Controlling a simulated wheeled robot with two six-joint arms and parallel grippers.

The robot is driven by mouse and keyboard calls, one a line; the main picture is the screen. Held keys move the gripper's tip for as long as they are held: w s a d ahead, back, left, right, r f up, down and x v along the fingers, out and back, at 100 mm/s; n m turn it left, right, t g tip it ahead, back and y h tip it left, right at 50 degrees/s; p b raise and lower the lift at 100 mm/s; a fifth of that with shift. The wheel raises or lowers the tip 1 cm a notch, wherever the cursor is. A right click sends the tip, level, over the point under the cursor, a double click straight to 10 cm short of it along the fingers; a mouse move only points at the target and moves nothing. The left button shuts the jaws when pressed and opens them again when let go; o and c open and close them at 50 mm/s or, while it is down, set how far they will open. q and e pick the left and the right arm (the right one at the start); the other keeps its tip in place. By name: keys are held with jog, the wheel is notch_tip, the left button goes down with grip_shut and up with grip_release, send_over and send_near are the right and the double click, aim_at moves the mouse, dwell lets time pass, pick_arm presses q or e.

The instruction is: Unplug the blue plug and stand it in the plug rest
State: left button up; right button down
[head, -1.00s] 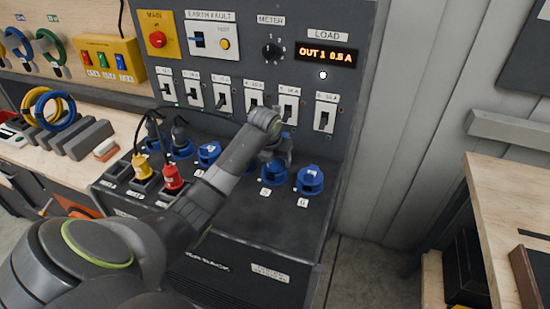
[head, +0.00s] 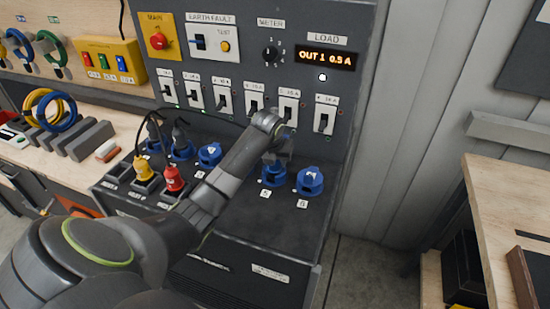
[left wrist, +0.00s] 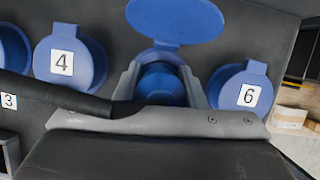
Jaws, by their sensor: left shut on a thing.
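My left gripper (left wrist: 160,88) is shut on the blue plug (left wrist: 160,80) at socket 5, between the sockets marked 4 and 6. A blue round lid (left wrist: 178,20) stands open behind the plug. In the head view my left gripper (head: 276,156) is over socket 5 (head: 273,176), and my arm hides most of the plug. I cannot tell whether the plug is still seated. A row of dark holders stands at the front left of the panel; one holds a yellow plug (head: 143,168), another a red plug (head: 173,180). The leftmost holder (head: 118,171) looks empty. My right gripper is out of view.
Socket 6 (head: 310,181) is right of my gripper, and socket 4 (left wrist: 70,58) is left of it. Breaker switches (head: 288,107) line the upright panel close behind. Black cables (head: 158,122) rise from the left sockets. A dark cable (left wrist: 60,100) crosses the wrist view.

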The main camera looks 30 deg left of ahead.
pick_arm(q)
jog(key=shift+n+y+p, duration=0.3)
jog(key=shift+n+p, duration=0.5)
jog(key=shift+p, duration=0.1)
jog(key=shift+r+n+g+y+p, duration=0.1)
jog(key=shift+n+g+y+p, duration=0.2)
jog(key=shift+n+p, duration=0.85)
jog(key=shift+a+n+p, duration=0.1)
jog(key=shift+n+p, duration=0.25)
jog(key=shift+p, duration=0.05)
jog(key=shift+s+n+g+y+p, duration=0.1)
jog(key=shift+n+g+y+p, duration=0.4)
jog(key=shift+n+p, duration=0.75)
jog(key=shift+n, duration=0.25)
